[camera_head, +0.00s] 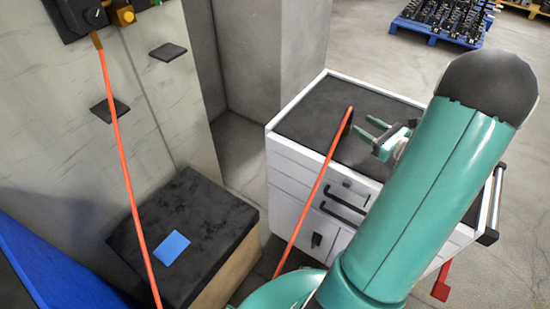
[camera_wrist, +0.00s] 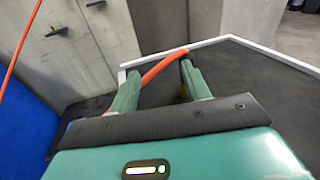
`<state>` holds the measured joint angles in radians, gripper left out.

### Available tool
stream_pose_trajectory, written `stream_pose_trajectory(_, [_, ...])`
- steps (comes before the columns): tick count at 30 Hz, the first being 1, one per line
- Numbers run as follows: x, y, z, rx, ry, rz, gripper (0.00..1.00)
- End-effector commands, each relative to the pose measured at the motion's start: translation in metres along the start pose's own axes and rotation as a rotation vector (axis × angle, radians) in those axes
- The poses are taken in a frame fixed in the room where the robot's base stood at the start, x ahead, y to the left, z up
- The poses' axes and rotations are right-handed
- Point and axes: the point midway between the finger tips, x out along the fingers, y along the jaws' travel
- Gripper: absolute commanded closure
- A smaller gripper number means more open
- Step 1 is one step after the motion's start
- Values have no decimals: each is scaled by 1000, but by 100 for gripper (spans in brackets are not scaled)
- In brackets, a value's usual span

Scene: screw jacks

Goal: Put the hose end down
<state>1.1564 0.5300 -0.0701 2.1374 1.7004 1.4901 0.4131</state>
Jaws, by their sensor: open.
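My gripper (camera_head: 362,127) is open just right of the hose end, low over the cabinet top.
A dark-topped box (camera_head: 195,215) with a blue sheet (camera_head: 171,248) stands left of the cabinet. A wall device (camera_head: 85,15) holds another orange hose stretch (camera_head: 121,150). The cabinet top has a pale raised rim (camera_wrist: 235,40) and is otherwise bare. A blue pallet (camera_head: 435,35) stands far back.

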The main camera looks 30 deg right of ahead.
Motion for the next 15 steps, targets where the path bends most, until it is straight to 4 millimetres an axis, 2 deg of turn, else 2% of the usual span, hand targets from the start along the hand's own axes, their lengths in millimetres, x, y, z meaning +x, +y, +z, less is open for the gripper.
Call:
stream_pose_trajectory(1, [18,22,15,-55,23,83,52])
stream_pose_trajectory(2, [28,38,22,-93,42,139,52])
stream_pose_trajectory(3, [41,62,33,-151,70,223,52])
stream_pose_trajectory(6, [65,125,55,-323,139,438,52])
stream_pose_trajectory(10, [74,201,75,-572,212,696,52])
stream_pose_trajectory(15, [62,281,92,-944,274,998,52])
